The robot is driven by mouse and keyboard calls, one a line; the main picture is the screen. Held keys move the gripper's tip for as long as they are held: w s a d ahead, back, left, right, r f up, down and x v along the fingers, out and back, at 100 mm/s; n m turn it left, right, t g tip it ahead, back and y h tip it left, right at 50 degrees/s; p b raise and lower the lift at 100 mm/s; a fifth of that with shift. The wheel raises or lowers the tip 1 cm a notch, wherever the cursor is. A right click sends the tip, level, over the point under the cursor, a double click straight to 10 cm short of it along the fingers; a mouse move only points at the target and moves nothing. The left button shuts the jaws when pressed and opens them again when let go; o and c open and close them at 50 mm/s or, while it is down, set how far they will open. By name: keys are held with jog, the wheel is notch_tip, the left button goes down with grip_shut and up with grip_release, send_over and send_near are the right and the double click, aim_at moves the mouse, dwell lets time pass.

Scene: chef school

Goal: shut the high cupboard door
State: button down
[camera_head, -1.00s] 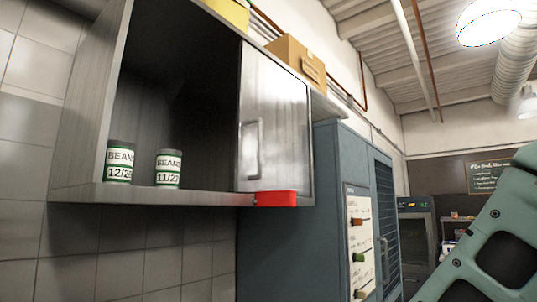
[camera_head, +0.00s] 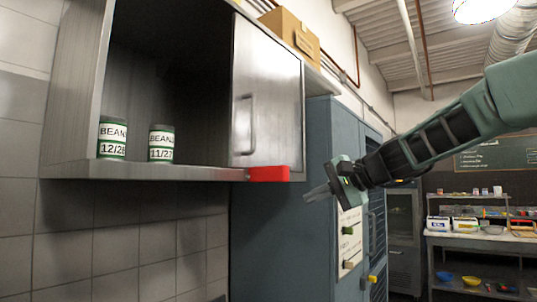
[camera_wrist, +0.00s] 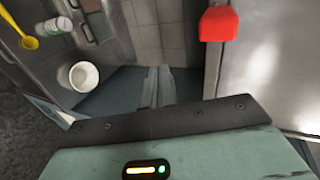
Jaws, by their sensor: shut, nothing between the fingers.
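The high metal cupboard (camera_head: 110,170) hangs on the tiled wall in the head view. Its left half is open and shows two bean cans (camera_head: 112,138), (camera_head: 161,144) on its floor. A flat metal door (camera_head: 270,95) with an upright bar handle (camera_head: 244,125) covers its right half. A red block (camera_head: 268,174) sits on the cupboard's bottom edge below the door; it also shows in the wrist view (camera_wrist: 218,23). My gripper (camera_head: 308,196) is shut and empty, to the right of and a little below the red block, apart from it. Its fingers show in the wrist view (camera_wrist: 157,88).
A tall blue cabinet (camera_head: 280,220) stands under and right of the cupboard, behind my gripper. Shelves with bowls (camera_head: 470,232) stand far right. In the wrist view, a white container (camera_wrist: 83,76) and yellow ladle (camera_wrist: 29,42) are below.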

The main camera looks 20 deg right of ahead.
notch_tip(320, 180, up, 15)
jog(key=t+y, duration=0.3)
jog(key=w+a+p, duration=0.2)
jog(key=a, duration=0.1)
jog(key=w+a+p, duration=0.2)
jog(key=a, duration=0.1)
jog(key=w+a+p, duration=0.2)
jog(key=p, duration=0.1)
jog(key=shift+a+r, duration=0.15)
jog(key=shift+a, duration=0.6)
jog(key=shift+f, duration=0.2)
